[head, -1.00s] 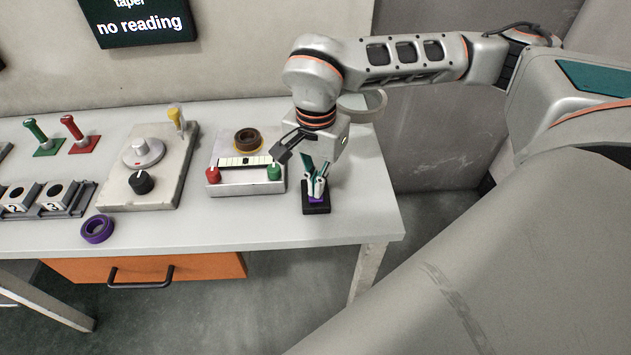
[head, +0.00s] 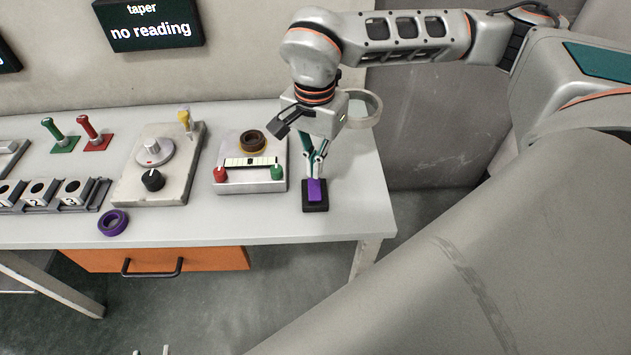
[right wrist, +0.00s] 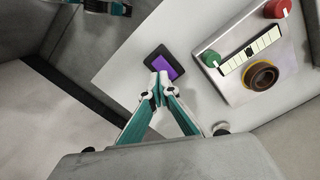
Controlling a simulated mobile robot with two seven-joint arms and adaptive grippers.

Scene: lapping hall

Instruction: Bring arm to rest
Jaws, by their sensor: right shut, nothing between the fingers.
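My right gripper (head: 317,172) is shut and empty, with teal and grey fingers pointing down. Its tips are just above or behind a purple block (head: 315,191) that stands in a black holder (head: 316,208) near the table's right end. In the right wrist view the closed fingertips (right wrist: 158,88) overlap the near edge of the purple block (right wrist: 171,65). I cannot tell whether they touch it. My right arm reaches in from the upper right, bent down over the table.
Left of the holder is a white fixture (head: 232,186) with a brown ring (head: 253,140), a red knob and a green knob. Further left are a dial panel (head: 130,188), a purple ring (head: 113,222) and numbered blocks (head: 74,190).

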